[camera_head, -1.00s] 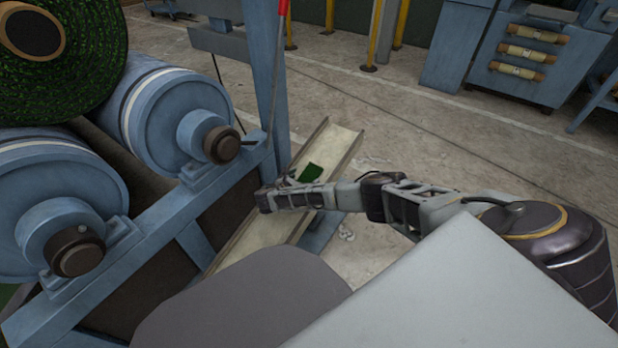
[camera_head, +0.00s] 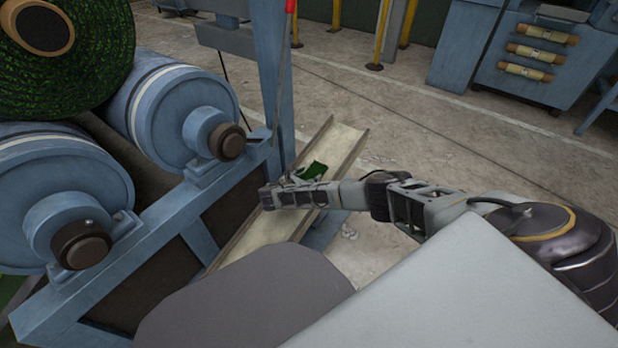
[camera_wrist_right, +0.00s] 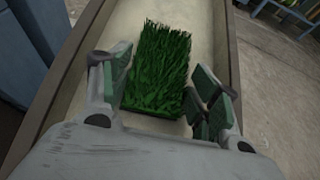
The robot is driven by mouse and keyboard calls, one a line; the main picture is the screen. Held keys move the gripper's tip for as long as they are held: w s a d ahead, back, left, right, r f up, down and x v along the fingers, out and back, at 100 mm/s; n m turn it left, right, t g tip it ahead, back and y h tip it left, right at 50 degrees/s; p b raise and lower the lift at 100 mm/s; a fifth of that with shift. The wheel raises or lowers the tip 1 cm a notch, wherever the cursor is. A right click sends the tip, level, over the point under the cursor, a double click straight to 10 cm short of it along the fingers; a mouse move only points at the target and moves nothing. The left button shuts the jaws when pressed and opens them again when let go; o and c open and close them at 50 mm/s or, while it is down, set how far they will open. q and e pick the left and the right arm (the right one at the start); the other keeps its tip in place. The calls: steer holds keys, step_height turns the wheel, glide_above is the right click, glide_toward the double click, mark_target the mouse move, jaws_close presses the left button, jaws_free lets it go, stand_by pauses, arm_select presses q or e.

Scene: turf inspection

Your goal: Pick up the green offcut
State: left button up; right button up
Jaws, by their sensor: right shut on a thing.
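The green offcut (camera_head: 313,171) is a small piece of turf over the pale tray (camera_head: 344,141) beside the blue roller frame. In the right wrist view the green offcut (camera_wrist_right: 158,68) sits between the two fingers, its tufts pointing away from the palm. My right gripper (camera_head: 279,193) reaches in from the right above the tray and is shut on the offcut, one pad at each side edge. I cannot tell whether the offcut touches the tray floor. My left gripper is not in view.
The tray has raised side walls close to the fingers. Blue rollers (camera_head: 170,110) and a large turf roll (camera_head: 85,70) stand at left, with a blue upright post (camera_head: 272,80) near the tray. Open concrete floor (camera_head: 430,110) lies beyond, before a blue cabinet (camera_head: 520,60).

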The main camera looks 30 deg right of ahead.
steer(key=shift+r+p, duration=2.05)
steer(key=shift+r, duration=1.35)
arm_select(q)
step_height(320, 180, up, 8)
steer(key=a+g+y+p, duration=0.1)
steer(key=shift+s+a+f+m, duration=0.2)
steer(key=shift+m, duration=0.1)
arm_select(e)
steer(key=shift+r, duration=1.5)
